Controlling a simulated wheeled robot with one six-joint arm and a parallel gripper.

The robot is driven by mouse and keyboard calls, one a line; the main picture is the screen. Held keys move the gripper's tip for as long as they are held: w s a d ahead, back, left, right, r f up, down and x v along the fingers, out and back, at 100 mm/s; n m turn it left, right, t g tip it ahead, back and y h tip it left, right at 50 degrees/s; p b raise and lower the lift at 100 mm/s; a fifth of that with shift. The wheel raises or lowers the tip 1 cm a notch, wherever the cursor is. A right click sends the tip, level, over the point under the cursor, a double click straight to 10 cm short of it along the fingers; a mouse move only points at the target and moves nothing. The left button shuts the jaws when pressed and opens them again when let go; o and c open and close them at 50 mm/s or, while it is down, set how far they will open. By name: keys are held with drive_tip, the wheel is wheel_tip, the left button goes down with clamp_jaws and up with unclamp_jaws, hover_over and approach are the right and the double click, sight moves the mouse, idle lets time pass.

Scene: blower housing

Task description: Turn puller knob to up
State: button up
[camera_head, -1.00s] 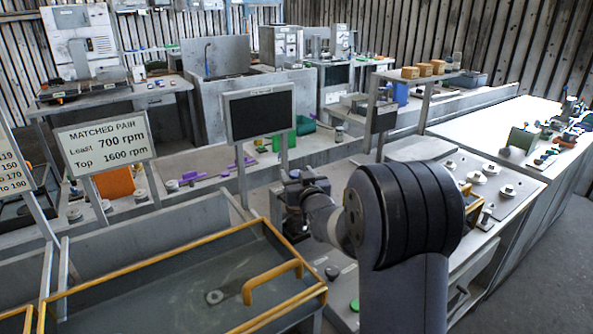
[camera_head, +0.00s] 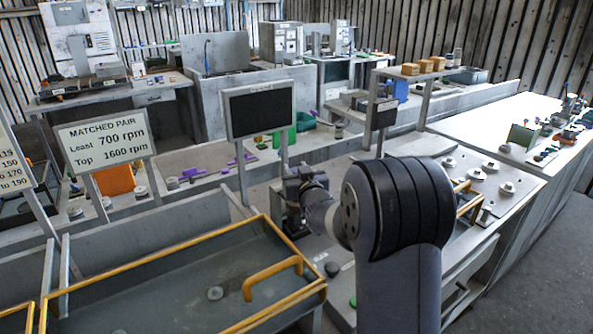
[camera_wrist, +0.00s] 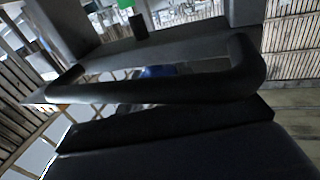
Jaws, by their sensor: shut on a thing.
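My gripper (camera_wrist: 150,92) shows in the wrist view as a dark, blurred bar-shaped loop across the middle, above a broad dark body. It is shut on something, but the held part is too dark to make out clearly. A short black upright stub (camera_wrist: 138,27) stands just beyond the loop. In the head view my arm reaches left to a dark mechanism (camera_head: 296,188) beside the black screen, and my gripper's fingertips cannot be told apart there. I cannot pick out the puller knob or its direction for certain.
A grey tray with a yellow rim (camera_head: 150,262) and handle stands at the front left. A black screen (camera_head: 259,109) rises behind the mechanism. A sign (camera_head: 105,138) stands at left. A bench panel with several pale knobs (camera_head: 477,173) lies right of my arm.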

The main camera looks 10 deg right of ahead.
drive_tip(key=shift+d+n+y, duration=0.1)
drive_tip(key=shift+n+y, duration=0.2)
drive_tip(key=shift+y, duration=0.2)
drive_tip(key=shift+r+n+g+y+p, duration=0.15)
drive_tip(key=shift+n+g+y+p, duration=0.45)
drive_tip(key=shift+n+y+p, duration=1.05)
drive_tip(key=n+g+y+p, duration=0.1)
drive_tip(key=y, duration=0.1)
drive_tip(key=n+g+y+p, duration=0.1)
drive_tip(key=y+p, duration=0.1)
drive_tip(key=shift+y, duration=0.35)
drive_tip(key=n+g+y+p, duration=0.1)
drive_tip(key=n+g+y, duration=0.2)
drive_tip(key=shift+n+g+y+p, duration=0.65)
drive_tip(key=shift+n+g+y, duration=0.9)
drive_tip(key=shift+g, duration=0.65)
drive_tip(key=shift+n+g, duration=0.3)
drive_tip(key=o, duration=1)
